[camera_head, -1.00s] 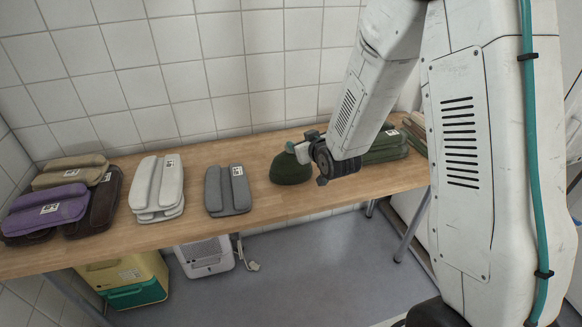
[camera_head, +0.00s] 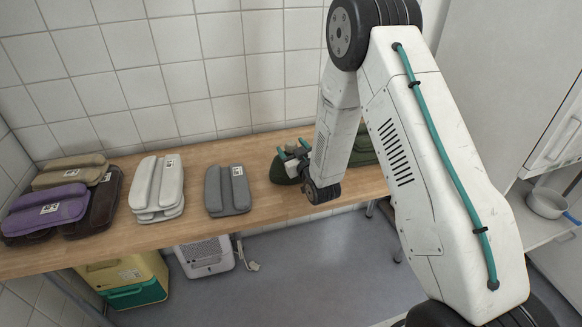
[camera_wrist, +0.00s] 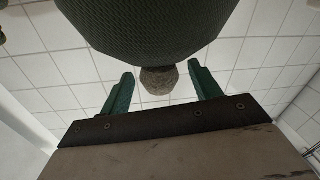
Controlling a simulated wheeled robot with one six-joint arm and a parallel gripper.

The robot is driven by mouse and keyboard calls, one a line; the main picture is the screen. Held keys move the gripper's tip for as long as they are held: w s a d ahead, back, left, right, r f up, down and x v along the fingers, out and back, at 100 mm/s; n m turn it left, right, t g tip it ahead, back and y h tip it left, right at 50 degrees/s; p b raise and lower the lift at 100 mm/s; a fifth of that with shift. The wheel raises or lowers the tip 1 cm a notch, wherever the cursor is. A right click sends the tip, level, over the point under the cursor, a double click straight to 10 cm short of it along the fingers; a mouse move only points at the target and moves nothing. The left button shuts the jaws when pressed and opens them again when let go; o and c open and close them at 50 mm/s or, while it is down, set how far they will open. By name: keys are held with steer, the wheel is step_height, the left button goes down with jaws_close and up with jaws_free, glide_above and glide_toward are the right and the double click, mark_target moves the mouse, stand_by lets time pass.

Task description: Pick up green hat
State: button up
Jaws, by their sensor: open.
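The green hat (camera_head: 279,174) sits on the wooden table, dome-shaped and partly hidden by my wrist. In the wrist view the hat (camera_wrist: 160,25) fills the top centre as dark green knit, with a grey-brown pompom (camera_wrist: 158,83). My gripper (camera_head: 292,148) is at the hat, with its two teal fingers apart. In the wrist view my gripper (camera_wrist: 161,72) is open, one finger on each side of the pompom. The fingers look clear of the pompom; I cannot tell whether they touch the hat.
The table (camera_head: 110,248) also holds grey (camera_head: 227,190), white (camera_head: 157,187), purple (camera_head: 48,211) and tan folded stacks. A green folded stack (camera_head: 362,152) lies behind my arm. A tiled wall is behind. A pot (camera_head: 547,203) stands on a shelf at right.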

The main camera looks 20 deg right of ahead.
steer(key=shift+w+a, duration=0.1)
steer(key=shift+w, duration=0.5)
steer(key=c, duration=1.3)
steer(key=shift+r, duration=0.15)
